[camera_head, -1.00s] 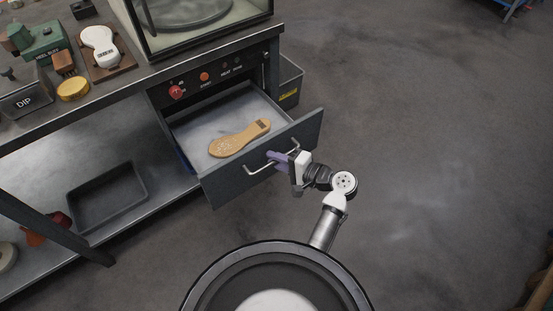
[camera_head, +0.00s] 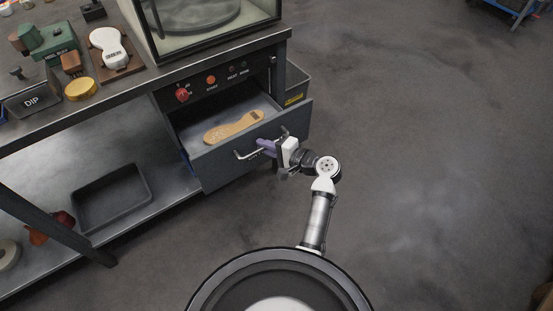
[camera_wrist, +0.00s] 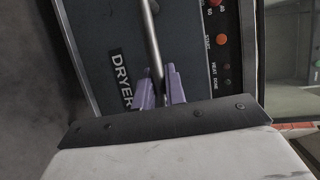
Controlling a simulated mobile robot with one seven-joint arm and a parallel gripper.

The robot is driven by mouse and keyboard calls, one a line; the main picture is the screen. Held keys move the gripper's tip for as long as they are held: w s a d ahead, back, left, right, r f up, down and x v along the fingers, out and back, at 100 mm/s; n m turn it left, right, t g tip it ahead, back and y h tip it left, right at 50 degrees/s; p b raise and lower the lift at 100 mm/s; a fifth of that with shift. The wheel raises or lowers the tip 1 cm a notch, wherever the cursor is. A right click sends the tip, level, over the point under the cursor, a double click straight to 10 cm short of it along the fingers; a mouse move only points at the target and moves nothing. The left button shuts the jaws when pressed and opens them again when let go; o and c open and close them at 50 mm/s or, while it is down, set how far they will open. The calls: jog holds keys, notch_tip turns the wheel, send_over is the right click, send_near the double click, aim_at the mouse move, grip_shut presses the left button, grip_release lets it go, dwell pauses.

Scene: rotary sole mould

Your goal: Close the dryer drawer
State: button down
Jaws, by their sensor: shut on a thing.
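The dryer drawer (camera_head: 225,160) is partly open under the bench top, with its dark front panel standing out from the cabinet. A tan shoe sole (camera_head: 232,127) lies inside it. My gripper (camera_head: 266,148) is at the right part of the drawer's metal bar handle (camera_head: 246,155), with its purple fingers shut on the bar. In the wrist view the fingers (camera_wrist: 160,92) close around the handle (camera_wrist: 152,40), beside the "DRYER" label (camera_wrist: 121,78) on the drawer front.
The control panel (camera_head: 215,80) with a red knob and an orange button is above the drawer. A grey bin (camera_head: 294,84) stands at the cabinet's right side. A dark tray (camera_head: 110,197) sits on the lower shelf.

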jog(key=w+a+b, duration=0.7)
jog(key=w+a, duration=0.5)
jog(key=w, duration=0.5)
jog(key=shift+w+a+r, duration=0.15)
jog(key=shift+w+a, duration=0.05)
jog(key=c, duration=1.7)
grip_release()
jog(key=shift+a, duration=0.1)
jog(key=b+v, duration=0.1)
jog(key=v, duration=1.3)
